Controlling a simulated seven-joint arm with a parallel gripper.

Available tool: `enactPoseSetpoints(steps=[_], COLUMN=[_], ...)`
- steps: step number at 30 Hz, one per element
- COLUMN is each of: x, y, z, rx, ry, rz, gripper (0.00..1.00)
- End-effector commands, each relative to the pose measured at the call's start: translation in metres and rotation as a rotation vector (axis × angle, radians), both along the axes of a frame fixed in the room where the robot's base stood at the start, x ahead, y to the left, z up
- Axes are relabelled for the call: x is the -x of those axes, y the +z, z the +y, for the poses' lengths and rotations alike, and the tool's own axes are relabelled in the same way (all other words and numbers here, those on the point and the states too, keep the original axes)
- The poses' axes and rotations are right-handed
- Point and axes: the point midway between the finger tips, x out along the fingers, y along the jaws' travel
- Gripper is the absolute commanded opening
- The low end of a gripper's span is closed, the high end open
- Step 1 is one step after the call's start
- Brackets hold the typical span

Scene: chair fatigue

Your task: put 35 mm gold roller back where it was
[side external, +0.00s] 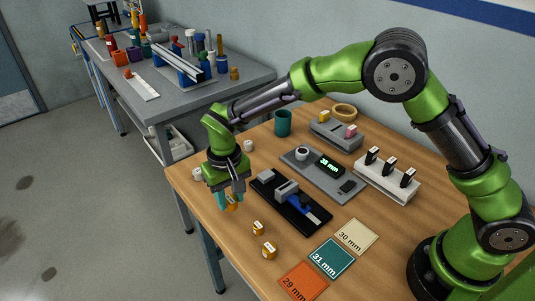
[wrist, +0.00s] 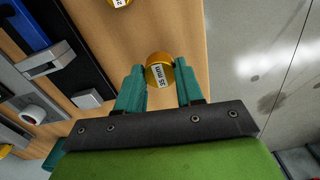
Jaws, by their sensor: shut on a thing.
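The gold roller (wrist: 157,82) with a white "35 mm" label sits between the teal fingers of my gripper (wrist: 159,68) in the wrist view. The gripper is shut on it. In the side view my gripper (side external: 228,199) points down near the table's left edge, left of a black fixture, and a bit of the gold roller (side external: 233,204) shows beside the fingers. I cannot tell whether the roller touches the table. Two other gold rollers stand on the wood in front, one (side external: 258,228) behind the other (side external: 268,250).
The black fixture (side external: 310,222) with a blue slide lies right of my gripper. A grey gauge (side external: 345,190) reads "35 mm". Mats marked 29 mm (side external: 303,281), 31 mm (side external: 332,258) and 30 mm (side external: 357,236) lie in front. White pieces (side external: 248,146) stand near the left edge.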

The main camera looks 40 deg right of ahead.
Motion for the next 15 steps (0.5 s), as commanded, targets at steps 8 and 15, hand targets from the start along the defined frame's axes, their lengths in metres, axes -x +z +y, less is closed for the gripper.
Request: enactPoseSetpoints(steps=[8, 15], x=[0.001, 0.001], y=[-0.026, -0.028], z=[0.0, 0.0], rx=[-0.001, 0.0], ry=[0.0, 0.0], rz=[0.0, 0.001], gripper=[0.0, 0.0])
